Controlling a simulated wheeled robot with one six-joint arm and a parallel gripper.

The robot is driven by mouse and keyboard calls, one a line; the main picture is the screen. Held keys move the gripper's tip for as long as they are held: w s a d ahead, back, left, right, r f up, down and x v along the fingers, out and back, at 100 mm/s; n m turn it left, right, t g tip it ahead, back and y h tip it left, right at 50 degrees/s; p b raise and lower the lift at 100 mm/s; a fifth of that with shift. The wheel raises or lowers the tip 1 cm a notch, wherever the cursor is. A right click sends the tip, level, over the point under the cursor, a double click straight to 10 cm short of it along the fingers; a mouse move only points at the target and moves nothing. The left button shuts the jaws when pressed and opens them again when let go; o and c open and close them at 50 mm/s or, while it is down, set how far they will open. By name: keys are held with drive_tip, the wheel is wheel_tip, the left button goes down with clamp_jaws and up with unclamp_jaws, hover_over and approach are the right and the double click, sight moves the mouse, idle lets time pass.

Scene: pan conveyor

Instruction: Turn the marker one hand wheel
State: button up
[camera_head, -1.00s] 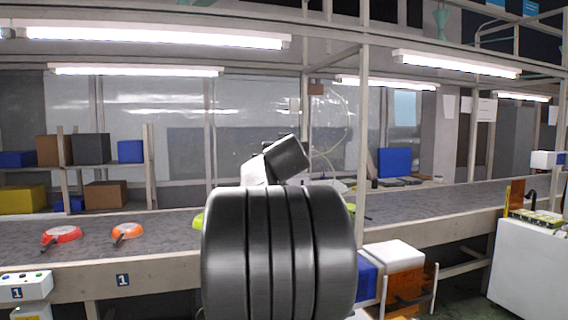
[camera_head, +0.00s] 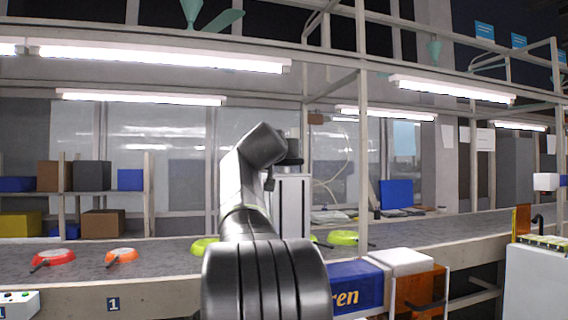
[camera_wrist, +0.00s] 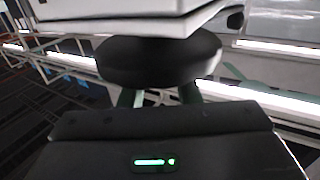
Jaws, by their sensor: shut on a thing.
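A black, round, wheel-like part (camera_wrist: 158,62) fills the middle of the wrist view, against a white block (camera_wrist: 130,18). I cannot tell for sure that it is the marker one hand wheel. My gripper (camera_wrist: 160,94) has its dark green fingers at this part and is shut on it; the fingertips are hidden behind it. In the head view my arm reaches forward over the conveyor and bends down to the right. Its end is by a dark piece at the top of a pale grey upright box (camera_head: 291,206); the grip itself is too small to tell there.
The grey conveyor (camera_head: 170,262) runs across the view with a red pan (camera_head: 56,257), an orange pan (camera_head: 121,256), and green pans partly hidden behind my arm. A number 1 plate (camera_head: 113,304) is on its front. A blue box (camera_head: 357,284) and white machine (camera_head: 535,285) stand at right.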

drive_tip(key=shift+f, duration=0.2)
drive_tip(key=o, duration=1)
drive_tip(key=shift+s+r, duration=0.1)
drive_tip(key=s+a+b, duration=0.1)
drive_tip(key=s, duration=0.3)
drive_tip(key=s+a+b, duration=0.1)
drive_tip(key=s, duration=0.4)
drive_tip(key=s+a+b, duration=0.1)
drive_tip(key=s, duration=0.3)
drive_tip(key=shift+s, duration=0.3)
drive_tip(key=shift+w, duration=0.1)
drive_tip(key=w+d+p, duration=0.1)
drive_tip(key=w, duration=0.3)
drive_tip(key=w+d+p, duration=0.1)
drive_tip(key=w, duration=0.4)
drive_tip(key=w+d+p, duration=0.1)
drive_tip(key=w, duration=0.3)
drive_tip(key=shift+w+r, duration=0.1)
drive_tip(key=shift+w, duration=0.2)
drive_tip(key=shift+p, duration=0.3)
